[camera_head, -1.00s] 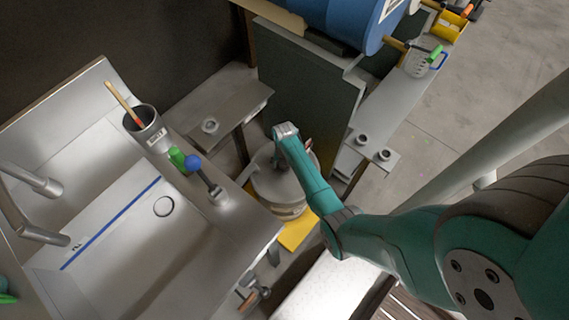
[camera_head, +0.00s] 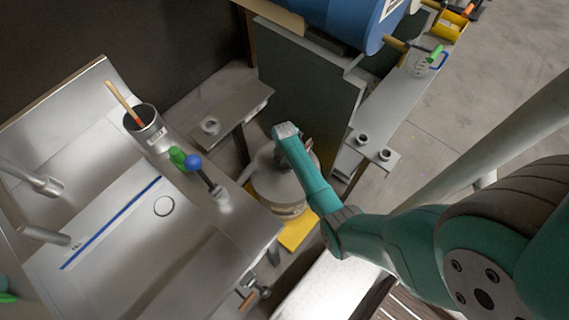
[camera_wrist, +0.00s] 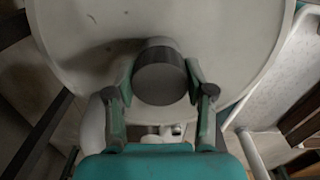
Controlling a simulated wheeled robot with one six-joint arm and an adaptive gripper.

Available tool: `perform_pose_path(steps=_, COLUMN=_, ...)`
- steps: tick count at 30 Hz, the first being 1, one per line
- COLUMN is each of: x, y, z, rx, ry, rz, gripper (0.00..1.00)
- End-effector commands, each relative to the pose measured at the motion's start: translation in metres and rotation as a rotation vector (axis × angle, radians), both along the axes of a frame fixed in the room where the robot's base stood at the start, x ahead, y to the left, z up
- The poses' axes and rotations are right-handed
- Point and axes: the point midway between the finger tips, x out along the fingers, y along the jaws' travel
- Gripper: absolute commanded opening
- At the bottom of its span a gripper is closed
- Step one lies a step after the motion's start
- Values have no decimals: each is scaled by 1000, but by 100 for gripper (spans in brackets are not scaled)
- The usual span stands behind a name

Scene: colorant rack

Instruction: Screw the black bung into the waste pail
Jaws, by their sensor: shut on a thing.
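The waste pail (camera_head: 272,184) is a pale round pail standing low between the sink counter and the dark green panel, on a yellow base. Its pale lid (camera_wrist: 235,40) fills the upper part of the wrist view. My gripper (camera_wrist: 161,88) is over the lid and shut on the black bung (camera_wrist: 160,82), a dark grey round cap between the two green fingers. I cannot tell whether the bung's lower end sits in the pail's opening. In the head view my arm hides the gripper's fingers and the bung.
The dark green panel (camera_head: 300,95) rises behind the pail. A narrow shelf with two small cups (camera_head: 384,154) is at the right.

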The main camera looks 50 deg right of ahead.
Motion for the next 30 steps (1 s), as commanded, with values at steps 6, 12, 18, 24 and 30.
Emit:
perform_pose_path(steps=6, x=0, y=0, z=0, rx=0, ry=-1, rz=-253, gripper=17)
perform_pose_path(steps=12, x=0, y=0, z=0, rx=0, ry=-1, rz=-485, gripper=17)
perform_pose_path(steps=18, x=0, y=0, z=-1, rx=0, ry=-1, rz=-665, gripper=17)
perform_pose_path(steps=24, x=0, y=0, z=-1, rx=0, ry=-1, rz=-697, gripper=17)
perform_pose_path(steps=30, x=0, y=0, z=-1, rx=-1, ry=-1, rz=-695, gripper=74)
